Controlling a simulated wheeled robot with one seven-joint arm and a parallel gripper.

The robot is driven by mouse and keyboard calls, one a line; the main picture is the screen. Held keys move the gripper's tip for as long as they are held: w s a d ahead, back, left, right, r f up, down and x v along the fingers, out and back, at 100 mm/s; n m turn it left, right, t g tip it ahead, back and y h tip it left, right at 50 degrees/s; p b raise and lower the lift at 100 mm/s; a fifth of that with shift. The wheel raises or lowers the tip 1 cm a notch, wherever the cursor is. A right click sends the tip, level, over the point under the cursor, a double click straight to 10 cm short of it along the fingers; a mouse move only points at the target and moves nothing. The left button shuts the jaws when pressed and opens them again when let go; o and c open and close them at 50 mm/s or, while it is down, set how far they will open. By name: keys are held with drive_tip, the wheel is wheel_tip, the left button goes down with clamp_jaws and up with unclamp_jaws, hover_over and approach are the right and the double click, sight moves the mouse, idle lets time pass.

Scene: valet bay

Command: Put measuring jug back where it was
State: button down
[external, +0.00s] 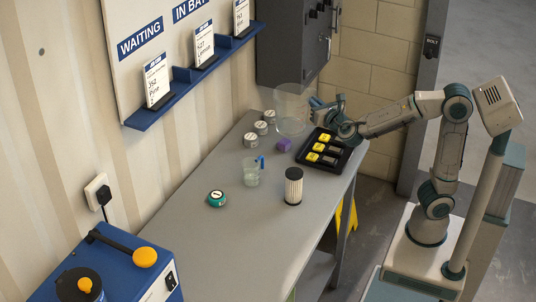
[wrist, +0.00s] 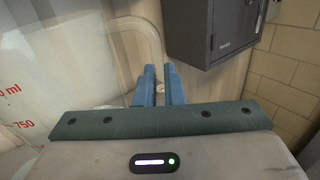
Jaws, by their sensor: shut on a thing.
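The measuring jug (external: 290,112) is large and clear, and shows at the far end of the grey table. My gripper (external: 318,103) is shut on its right side. In the wrist view the jug (wrist: 70,75) fills the left side, with red volume marks on its wall. The jug looks upright or nearly so. I cannot tell whether its base touches the table or hangs just above it.
A grey cabinet (external: 290,45) hangs behind. The near table is clear.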

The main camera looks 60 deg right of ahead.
sight(287, 121)
drive_tip(key=w+a+n+y, duration=0.1)
drive_tip(key=a, duration=0.4)
drive_tip(key=w+a+n+t+y, duration=0.1)
drive_tip(key=a+y, duration=0.1)
drive_tip(key=a, duration=0.3)
drive_tip(key=w+a+n+t+y, duration=0.1)
drive_tip(key=a, duration=0.4)
drive_tip(key=shift+w+a+r+y, duration=0.15)
drive_tip(key=shift+w+r+y, duration=0.1)
drive_tip(key=shift+r+y, duration=0.05)
drive_tip(key=s+a+n+t+y, duration=0.1)
drive_tip(key=a+n+y, duration=0.35)
drive_tip(key=a, duration=1.25)
drive_tip(key=shift+m+y, duration=0.35)
drive_tip(key=shift+m, duration=0.2)
drive_tip(key=shift+s+a+f+p, duration=0.2)
drive_tip(key=shift+a+f, duration=1.7)
drive_tip(key=shift+f, duration=0.85)
drive_tip(key=shift+s+a+f+p, duration=0.1)
drive_tip(key=shift+s+a+f, duration=0.05)
drive_tip(key=shift+a+f, duration=2.15)
drive_tip(key=shift+s+a+f+p, duration=0.2)
drive_tip(key=shift+a+f, duration=1.3)
drive_tip(key=shift+f, duration=1.65)
